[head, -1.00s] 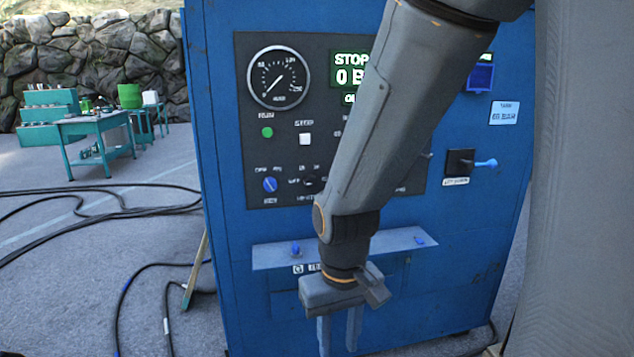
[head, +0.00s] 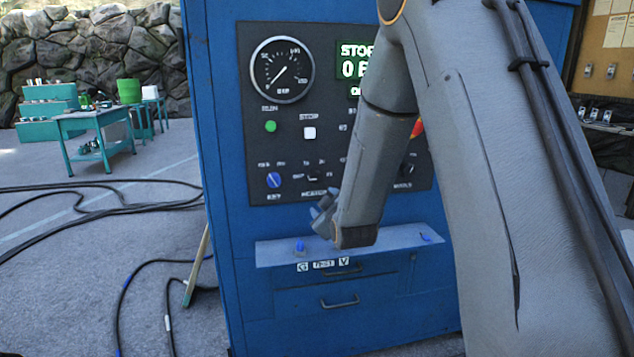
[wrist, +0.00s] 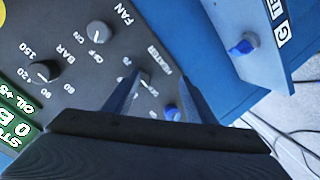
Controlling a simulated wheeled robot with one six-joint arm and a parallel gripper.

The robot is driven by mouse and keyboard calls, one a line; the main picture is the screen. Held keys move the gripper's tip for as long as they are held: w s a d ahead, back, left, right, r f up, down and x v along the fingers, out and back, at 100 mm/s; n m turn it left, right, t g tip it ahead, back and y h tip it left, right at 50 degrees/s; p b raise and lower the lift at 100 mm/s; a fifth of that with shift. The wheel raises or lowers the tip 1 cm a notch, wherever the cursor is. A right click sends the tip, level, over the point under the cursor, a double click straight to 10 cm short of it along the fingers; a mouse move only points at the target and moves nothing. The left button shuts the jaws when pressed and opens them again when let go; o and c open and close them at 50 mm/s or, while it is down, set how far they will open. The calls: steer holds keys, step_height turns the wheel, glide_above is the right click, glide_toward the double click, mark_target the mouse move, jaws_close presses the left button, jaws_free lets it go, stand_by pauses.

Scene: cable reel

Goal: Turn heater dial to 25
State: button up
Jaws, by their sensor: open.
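The heater dial is a small dark knob on the grey control panel, next to the HEATER lettering; in the wrist view the heater dial (wrist: 146,78) shows between my fingers, close to the left fingertip. I cannot read its setting. In the head view the heater dial (head: 313,175) sits right of a blue knob. My gripper (wrist: 160,76) is open and points at the panel, with nothing held. I cannot tell whether a finger touches the dial. In the head view my gripper (head: 324,214) is just below the dial, above the ledge, partly hidden by my wrist.
The blue knob (head: 273,180) is beside the heater dial. The FAN knob (wrist: 97,33) and BAR knob (wrist: 42,70) are farther along the panel. A ledge (head: 375,246) with blue knobs juts out below. A gauge (head: 282,69) sits above. Black cables (head: 100,205) lie on the ground at left.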

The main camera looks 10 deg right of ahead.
mark_target(317, 179)
steer(key=shift+w+r+n+t+p, duration=0.25)
steer(key=shift+w+r+t, duration=0.25)
steer(key=shift+w, duration=1.2)
steer(key=shift+w+r+n+t+p, duration=0.2)
steer(key=shift+w+r+t, duration=0.2)
steer(key=shift+w, duration=1.35)
steer(key=shift+w+r+n+t+p, duration=0.25)
steer(key=shift+w+r+t, duration=0.25)
steer(key=shift+w, duration=1.2)
steer(key=c, duration=1)
steer(key=shift+c, duration=0.2)
